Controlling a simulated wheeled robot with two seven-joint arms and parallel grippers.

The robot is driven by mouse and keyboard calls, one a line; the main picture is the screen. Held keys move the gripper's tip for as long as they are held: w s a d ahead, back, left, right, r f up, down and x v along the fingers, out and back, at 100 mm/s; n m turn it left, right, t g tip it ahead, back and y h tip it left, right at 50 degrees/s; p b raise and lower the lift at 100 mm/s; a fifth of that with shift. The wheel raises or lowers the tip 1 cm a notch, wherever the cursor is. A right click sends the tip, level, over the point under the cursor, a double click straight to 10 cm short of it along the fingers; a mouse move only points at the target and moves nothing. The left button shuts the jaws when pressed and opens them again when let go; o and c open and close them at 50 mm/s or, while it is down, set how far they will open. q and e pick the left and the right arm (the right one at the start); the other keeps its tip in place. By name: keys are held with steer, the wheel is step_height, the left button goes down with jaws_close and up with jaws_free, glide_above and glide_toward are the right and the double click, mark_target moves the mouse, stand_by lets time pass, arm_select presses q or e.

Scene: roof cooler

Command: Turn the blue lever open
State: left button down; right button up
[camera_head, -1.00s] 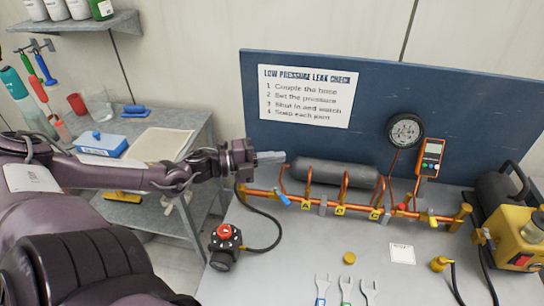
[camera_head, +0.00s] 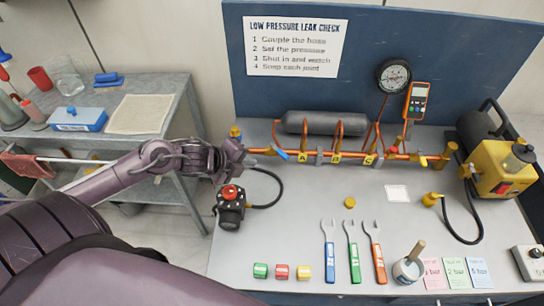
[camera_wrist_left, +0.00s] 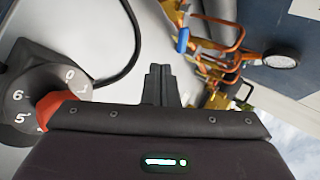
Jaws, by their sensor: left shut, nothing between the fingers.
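The blue lever (camera_head: 281,154) sits near the left end of the orange pipe manifold (camera_head: 392,156) on the grey bench. It lies slanted across the pipe. It also shows in the left wrist view (camera_wrist_left: 182,40), just above and right of the fingertips. My left gripper (camera_wrist_left: 160,84) is shut and empty, with a visible gap to the lever. In the head view the left gripper (camera_head: 246,160) is at the manifold's left end, its fingers foreshortened and hard to make out. My right gripper is out of view.
A black regulator with a red knob (camera_head: 230,205) and hose stands close below my left wrist. A grey cylinder (camera_head: 322,123) lies behind the manifold. Wrenches (camera_head: 353,250), coloured blocks and a pot (camera_head: 408,268) lie in front. The bench between is mostly clear.

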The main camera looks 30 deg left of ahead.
mark_target(279, 151)
arm_select(q)
steer(key=w+d+f, duration=0.1)
steer(key=w, duration=0.1)
steer(key=w+d+f+p, duration=0.1)
steer(key=w+f, duration=0.1)
steer(key=w, duration=0.1)
steer(key=w+d+f+p, duration=0.1)
steer(key=w, duration=0.2)
steer(key=shift+w+d+f, duration=0.15)
steer(key=shift+f, duration=0.2)
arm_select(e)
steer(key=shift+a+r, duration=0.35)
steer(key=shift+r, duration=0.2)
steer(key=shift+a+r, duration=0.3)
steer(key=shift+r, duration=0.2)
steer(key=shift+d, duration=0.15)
arm_select(q)
steer(key=shift+w, duration=0.1)
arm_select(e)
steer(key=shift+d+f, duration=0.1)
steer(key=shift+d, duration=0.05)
